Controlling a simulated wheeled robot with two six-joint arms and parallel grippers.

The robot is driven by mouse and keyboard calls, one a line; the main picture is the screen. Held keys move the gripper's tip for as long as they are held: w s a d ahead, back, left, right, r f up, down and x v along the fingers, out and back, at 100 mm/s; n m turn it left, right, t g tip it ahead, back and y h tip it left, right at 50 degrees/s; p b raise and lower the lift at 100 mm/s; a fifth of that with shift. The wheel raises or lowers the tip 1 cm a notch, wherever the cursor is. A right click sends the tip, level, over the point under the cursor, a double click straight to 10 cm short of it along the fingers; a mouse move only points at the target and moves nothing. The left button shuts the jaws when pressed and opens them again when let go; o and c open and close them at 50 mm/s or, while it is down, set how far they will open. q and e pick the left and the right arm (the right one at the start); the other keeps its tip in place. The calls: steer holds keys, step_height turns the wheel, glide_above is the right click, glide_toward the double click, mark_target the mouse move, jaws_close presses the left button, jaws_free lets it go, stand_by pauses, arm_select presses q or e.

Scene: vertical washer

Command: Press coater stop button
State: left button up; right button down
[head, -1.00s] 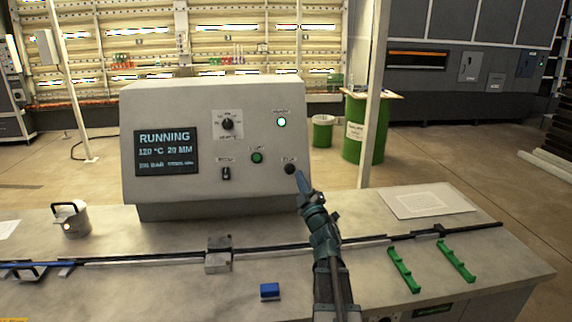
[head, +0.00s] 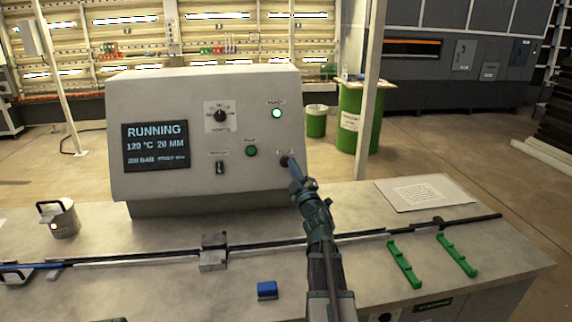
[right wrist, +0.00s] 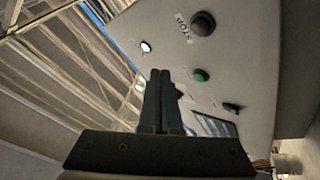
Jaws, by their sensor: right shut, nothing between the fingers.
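The grey control panel (head: 180,185) stands on the bench with its display (head: 156,146) reading RUNNING. The dark round stop button (head: 285,160) is at the panel's lower right, and it also shows in the right wrist view (right wrist: 203,23) beside a STOP label. My right gripper (head: 295,172) is shut and empty, its tips at the button's lower right in the head view, partly covering it. In the right wrist view the fingertips (right wrist: 159,74) appear apart from the button, to its lower left. Contact cannot be told from the head view. My left gripper is not in view.
A green button (head: 251,151), a dark switch (head: 220,167), a knob (head: 220,116) and a lit white lamp (head: 277,113) share the panel. A dark rod (head: 340,238) runs along the bench. A blue block (head: 267,290) and green racks (head: 404,264) lie in front.

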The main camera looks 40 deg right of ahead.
mark_target(286, 158)
steer(key=w+d+f+b, duration=0.3)
steer(key=w, duration=0.3)
steer(key=shift+d+f, duration=0.15)
steer(key=shift+f, duration=0.1)
steer(key=shift+w, duration=0.1)
stand_by(1.8)
steer(key=shift+w+d+f, duration=0.15)
steer(key=shift+w+d, duration=0.05)
steer(key=shift+w, duration=0.05)
steer(key=shift+w+d+f+b, duration=0.2)
steer(key=shift+w+f+b, duration=0.05)
steer(key=shift+w+b, duration=0.25)
stand_by(0.8)
steer(key=shift+s, duration=0.15)
steer(key=shift+s+a+r+p, duration=0.4)
steer(key=shift+s+p, duration=0.05)
steer(key=shift+s, duration=0.25)
steer(key=shift+s+a+r+p, duration=0.35)
steer(key=shift+s, duration=0.3)
steer(key=shift+s+a+r+p, duration=0.35)
steer(key=shift+s+r+p, duration=0.05)
steer(key=shift+s, duration=0.25)
steer(key=shift+s+a+r+p, duration=0.35)
steer(key=shift+s, duration=0.3)
